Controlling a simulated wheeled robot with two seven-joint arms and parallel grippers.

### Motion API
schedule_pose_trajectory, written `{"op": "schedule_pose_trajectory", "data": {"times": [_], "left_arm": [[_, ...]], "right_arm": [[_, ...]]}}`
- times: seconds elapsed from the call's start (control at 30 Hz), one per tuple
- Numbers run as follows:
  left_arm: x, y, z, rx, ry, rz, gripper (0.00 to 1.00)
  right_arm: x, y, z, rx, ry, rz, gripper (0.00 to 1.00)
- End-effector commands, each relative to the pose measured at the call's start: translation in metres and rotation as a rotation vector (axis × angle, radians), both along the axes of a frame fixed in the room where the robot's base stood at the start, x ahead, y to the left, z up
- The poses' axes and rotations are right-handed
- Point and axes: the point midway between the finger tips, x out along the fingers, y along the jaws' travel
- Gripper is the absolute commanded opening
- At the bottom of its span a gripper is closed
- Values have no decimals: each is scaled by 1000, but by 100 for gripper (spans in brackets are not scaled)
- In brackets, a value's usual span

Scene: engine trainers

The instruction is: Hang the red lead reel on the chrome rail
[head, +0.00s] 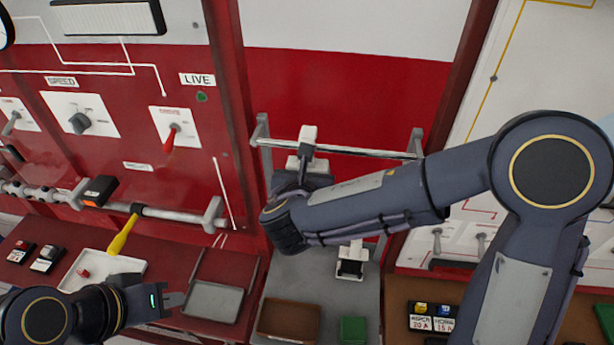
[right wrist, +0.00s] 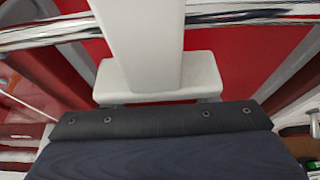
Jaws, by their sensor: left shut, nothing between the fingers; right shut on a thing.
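A white hanger (head: 308,135), which I take to be the red lead reel's, stands upright at the chrome rail (head: 360,152). My right gripper (head: 298,181) is shut on it just below the rail, mostly hidden by my own wrist. In the right wrist view the pale post (right wrist: 142,45) rises from a wide base across the front of the rail (right wrist: 240,14). I cannot tell whether its hook bears on the rail. No red lead shows; the lower reel is hidden. My left gripper (head: 174,300) is shut and empty at the lower left, near a grey tray.
A white holder with a black part (head: 351,262) stands on the grey shelf below. A brown tray (head: 289,320) and green block (head: 353,329) lie in front. A yellow-handled tool (head: 123,235) and a second bar (head: 170,213) are at left. The rail right of the hanger is clear.

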Motion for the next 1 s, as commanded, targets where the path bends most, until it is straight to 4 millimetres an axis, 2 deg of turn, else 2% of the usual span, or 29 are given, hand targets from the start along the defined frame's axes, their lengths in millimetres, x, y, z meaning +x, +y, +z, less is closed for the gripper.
{"op": "schedule_pose_trajectory", "data": {"times": [0.17, 0.23, 0.4, 0.9, 0.93, 1.0], "left_arm": [[0, 0, 6, 0, 0, 0, 0], [0, 0, -6, 0, 0, 0, 0], [0, 0, -15, 0, 0, 0, 0], [0, 0, -19, 0, 0, 0, 0], [0, 0, -19, 0, 0, 0, 0], [0, 0, -19, 0, 0, 0, 0]], "right_arm": [[15, -4, 1, 0, 0, -2, 26], [14, -3, -10, 0, -1, 0, 26], [13, -2, -18, 0, -1, 1, 26], [13, -2, -22, -1, -1, 0, 26], [13, -2, -22, -1, -1, 0, 55], [13, -2, -22, -1, -1, 0, 64]]}}
